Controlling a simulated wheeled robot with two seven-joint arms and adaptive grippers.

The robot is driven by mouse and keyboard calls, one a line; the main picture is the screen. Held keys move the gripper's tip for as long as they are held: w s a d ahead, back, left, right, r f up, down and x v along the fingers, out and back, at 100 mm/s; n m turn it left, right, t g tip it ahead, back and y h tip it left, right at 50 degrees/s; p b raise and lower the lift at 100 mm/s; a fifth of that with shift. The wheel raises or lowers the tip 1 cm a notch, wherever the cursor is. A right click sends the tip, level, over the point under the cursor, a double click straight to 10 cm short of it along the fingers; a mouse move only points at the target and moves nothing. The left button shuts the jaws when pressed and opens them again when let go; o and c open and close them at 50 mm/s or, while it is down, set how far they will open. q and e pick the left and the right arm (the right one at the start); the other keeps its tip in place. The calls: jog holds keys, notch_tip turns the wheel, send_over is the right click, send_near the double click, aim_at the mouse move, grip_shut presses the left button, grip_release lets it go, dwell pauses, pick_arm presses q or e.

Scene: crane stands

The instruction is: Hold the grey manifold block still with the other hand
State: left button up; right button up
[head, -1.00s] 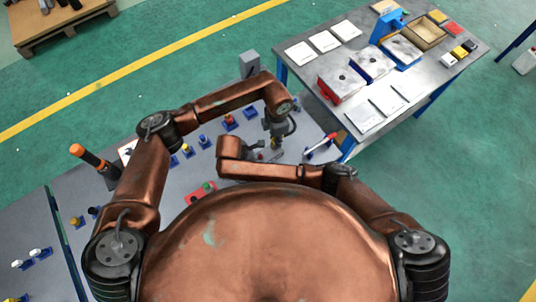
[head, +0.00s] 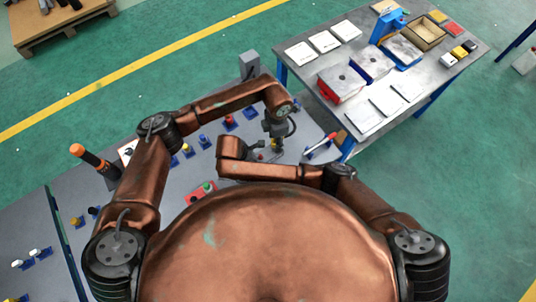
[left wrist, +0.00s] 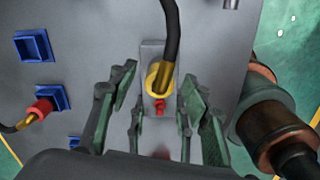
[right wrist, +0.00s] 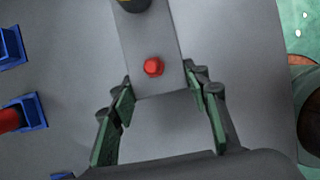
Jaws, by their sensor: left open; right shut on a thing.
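The grey manifold block (right wrist: 150,38) lies between the fingers of my right gripper (right wrist: 158,88), which is shut on it. A red fitting (right wrist: 153,67) stands on the block's top. In the left wrist view the block (left wrist: 152,48) carries a yellow-ended black hose (left wrist: 171,30) and a small red fitting (left wrist: 159,107). My left gripper (left wrist: 158,88) is open above the block, its fingers on either side of the yellow hose end, apart from it. In the head view my left gripper (head: 277,140) hangs over the bench; my arms hide most of the block.
Blue sockets (left wrist: 32,46) and a red plug (left wrist: 42,105) sit on the grey bench left of the block. My other arm shows at the right of the left wrist view. A red-and-green button box (head: 202,191) lies nearer me. A second table (head: 420,75) with plates stands back right.

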pick_arm(q)
jog(key=shift+r, duration=0.15)
jog(key=shift+r, duration=2.4)
notch_tip(320, 180, up, 12)
pick_arm(e)
jog(key=o, duration=1.5)
jog(key=shift+c, duration=0.2)
